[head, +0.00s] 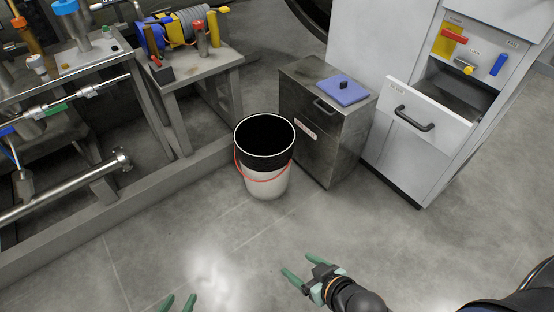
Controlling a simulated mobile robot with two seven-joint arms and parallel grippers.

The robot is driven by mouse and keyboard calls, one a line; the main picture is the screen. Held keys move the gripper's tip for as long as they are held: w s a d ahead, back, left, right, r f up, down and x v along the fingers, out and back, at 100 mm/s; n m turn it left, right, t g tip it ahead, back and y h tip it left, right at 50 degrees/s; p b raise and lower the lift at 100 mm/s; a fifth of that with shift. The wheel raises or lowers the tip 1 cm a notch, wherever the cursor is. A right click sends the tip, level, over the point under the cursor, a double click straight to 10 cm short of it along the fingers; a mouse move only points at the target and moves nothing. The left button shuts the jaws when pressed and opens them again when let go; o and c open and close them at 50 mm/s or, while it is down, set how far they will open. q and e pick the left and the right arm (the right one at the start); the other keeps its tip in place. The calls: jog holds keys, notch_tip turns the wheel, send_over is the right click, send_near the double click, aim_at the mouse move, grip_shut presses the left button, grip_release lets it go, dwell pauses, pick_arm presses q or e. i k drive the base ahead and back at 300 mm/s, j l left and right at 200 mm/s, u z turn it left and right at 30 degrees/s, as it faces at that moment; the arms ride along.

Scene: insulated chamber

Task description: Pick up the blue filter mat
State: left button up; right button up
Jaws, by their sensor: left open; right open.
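The blue filter mat (344,91) lies flat on top of a grey metal cabinet (330,138). My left gripper (179,303) shows only as two green fingertips at the bottom edge, apart and empty. My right gripper (300,273) is open with green fingers, over the floor at the lower middle. Both grippers are well apart from the mat, on the near side of the cabinet.
A white bucket (265,184) with a black liner and red handle stands left of the cabinet. A white cabinet's drawer (400,121) stands open at the right. A bench with pipes (70,150) and a small table (195,70) fill the left. The near floor is clear.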

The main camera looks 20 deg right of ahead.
aim_at(342, 88)
jog(key=z, duration=1.55)
